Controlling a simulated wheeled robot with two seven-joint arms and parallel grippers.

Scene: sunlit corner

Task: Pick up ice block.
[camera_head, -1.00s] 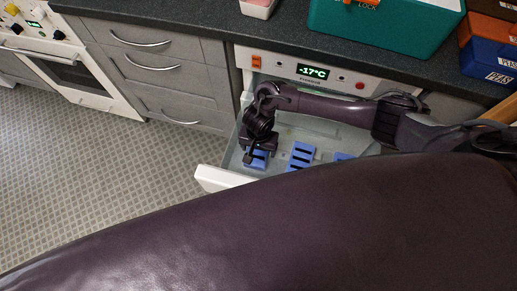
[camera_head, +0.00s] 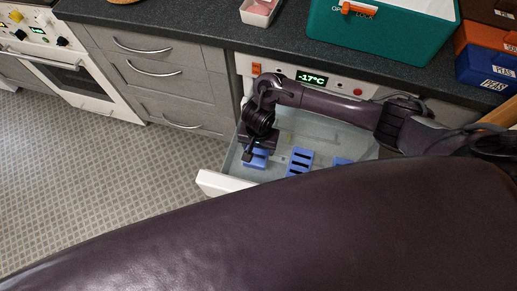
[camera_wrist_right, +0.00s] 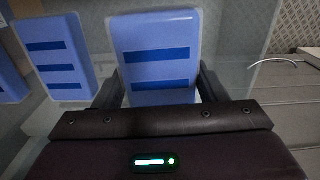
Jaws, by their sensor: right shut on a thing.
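The ice block is a blue block with dark blue slots, held in my right gripper (camera_head: 254,153) inside the open freezer drawer. The right wrist view shows the ice block (camera_wrist_right: 158,62) close up, between the two fingers of my right gripper (camera_wrist_right: 158,88), one at each side. The lower part of the block is hidden by the gripper body. In the head view, the arm and gripper cover most of the block. My left gripper is not in view.
Similar blue blocks (camera_head: 299,160) lie to the right in the drawer (camera_head: 222,183). The freezer panel (camera_head: 345,82) reads -17°C. A dark counter (camera_head: 215,35) overhangs behind, with a green box (camera_head: 385,35) and stacked boxes (camera_head: 488,68). Grey floor is clear at left.

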